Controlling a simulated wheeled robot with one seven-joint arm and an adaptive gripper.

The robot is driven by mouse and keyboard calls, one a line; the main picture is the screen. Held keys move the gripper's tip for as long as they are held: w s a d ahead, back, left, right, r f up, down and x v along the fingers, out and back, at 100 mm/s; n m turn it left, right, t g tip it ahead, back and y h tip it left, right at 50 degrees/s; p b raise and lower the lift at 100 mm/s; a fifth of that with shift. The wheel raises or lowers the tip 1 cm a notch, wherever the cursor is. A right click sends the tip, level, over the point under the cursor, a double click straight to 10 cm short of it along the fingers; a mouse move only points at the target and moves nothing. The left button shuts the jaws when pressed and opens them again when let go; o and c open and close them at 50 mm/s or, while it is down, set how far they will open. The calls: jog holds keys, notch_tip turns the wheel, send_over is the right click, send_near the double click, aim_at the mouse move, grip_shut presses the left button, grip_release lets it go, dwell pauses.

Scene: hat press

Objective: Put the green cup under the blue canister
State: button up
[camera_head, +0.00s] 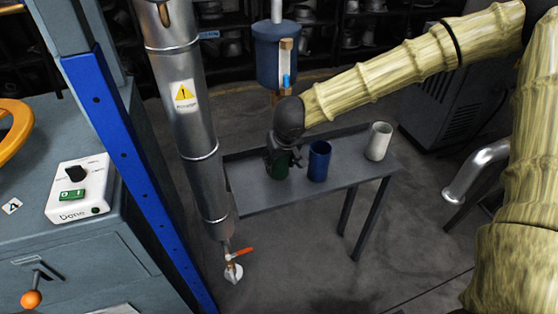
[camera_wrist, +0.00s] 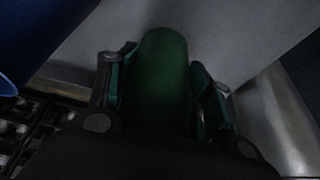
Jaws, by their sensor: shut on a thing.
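The green cup (camera_head: 283,168) is at the left end of a narrow grey table, partly hidden by my gripper (camera_head: 281,155). My gripper is shut around it. In the wrist view the green cup (camera_wrist: 158,75) sits between the two fingers of my gripper (camera_wrist: 160,90). I cannot tell whether the cup touches the tabletop or is just above it. The blue canister (camera_head: 278,55) hangs on a vertical pipe above and behind the table, with a wooden piece and a small blue part on its front.
A blue cup (camera_head: 319,161) and a white cup (camera_head: 379,141) stand right of the green cup on the grey table (camera_head: 262,197). A thick metal pipe (camera_head: 183,100) with a warning label stands close to the table's left end. A white control box (camera_head: 79,188) sits at left.

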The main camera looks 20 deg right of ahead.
dwell(0.3)
jog(key=o, duration=1.1)
jog(key=shift+f, duration=0.15)
jog(key=shift+c, duration=0.2)
jog(key=shift+p+v, duration=0.35)
jog(key=shift+v, duration=0.45)
jog(key=s, duration=1.2)
jog(key=shift+d+p, duration=0.2)
jog(key=shift+p, duration=0.25)
